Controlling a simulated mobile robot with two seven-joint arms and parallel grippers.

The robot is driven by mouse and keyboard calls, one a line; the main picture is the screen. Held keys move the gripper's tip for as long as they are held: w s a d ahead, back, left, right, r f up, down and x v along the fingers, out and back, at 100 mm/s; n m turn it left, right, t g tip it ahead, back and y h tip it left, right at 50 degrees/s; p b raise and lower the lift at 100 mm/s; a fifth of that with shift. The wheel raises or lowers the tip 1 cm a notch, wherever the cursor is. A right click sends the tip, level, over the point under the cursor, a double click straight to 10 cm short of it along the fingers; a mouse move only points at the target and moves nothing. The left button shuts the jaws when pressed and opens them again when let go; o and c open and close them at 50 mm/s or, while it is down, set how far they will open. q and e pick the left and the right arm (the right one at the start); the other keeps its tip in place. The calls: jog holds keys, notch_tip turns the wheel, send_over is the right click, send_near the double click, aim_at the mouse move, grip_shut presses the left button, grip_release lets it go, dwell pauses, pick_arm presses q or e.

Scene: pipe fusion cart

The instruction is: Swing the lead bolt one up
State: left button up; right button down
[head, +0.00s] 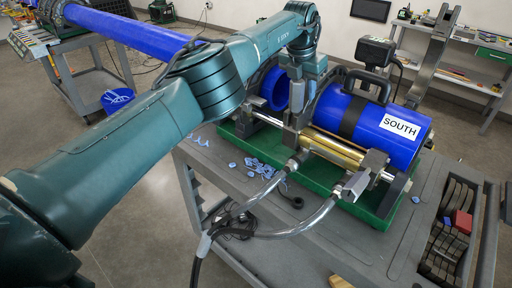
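A pipe fusion machine (348,198) with a green base stands on a grey cart. My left arm reaches across from the left, and my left gripper (298,100) points down at the grey clamp parts between the two pipes. Its fingertips blend with these parts, so I cannot tell if it is open or touching a bolt. I cannot make out the lead bolt clearly there. My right gripper is out of view.
A dark handle (362,82) arches over the clamp, and a tall grey piece (436,50) rises behind the pipe. Hoses (318,218) loop over the cart's front. Blue shavings (262,168) lie on the cart (225,178). A tray (452,228) is at right.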

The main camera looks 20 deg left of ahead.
pick_arm(q)
jog(key=o, duration=0.6)
jog(key=w+b, duration=0.1)
jog(key=w+d+r+t+b, duration=0.1)
jog(key=b, duration=0.1)
jog(key=shift+r+h, duration=0.2)
jog(key=shift+h, duration=0.1)
jog(key=shift+o, duration=1.4)
notch_tip(320, 180, up, 2)
jog(key=shift+s+d+r, duration=0.1)
jog(key=shift+s, duration=0.05)
jog(key=shift+o, duration=0.8)
jog(key=shift+w+d, duration=0.4)
jog(key=shift+w, duration=0.05)
jog(key=shift+o, duration=0.4)
jog(key=shift+w+r, duration=0.1)
jog(key=shift+r, duration=0.25)
jog(key=shift+s+a+r, duration=0.3)
jog(key=shift+s+r, duration=0.05)
jog(key=shift+r, duration=0.2)
jog(key=shift+s+a+r, duration=0.3)
jog(key=shift+r, duration=0.6)
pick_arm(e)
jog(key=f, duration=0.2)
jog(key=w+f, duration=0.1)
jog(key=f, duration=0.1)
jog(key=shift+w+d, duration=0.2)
pick_arm(q)
jog(key=shift+s+a, duration=0.15)
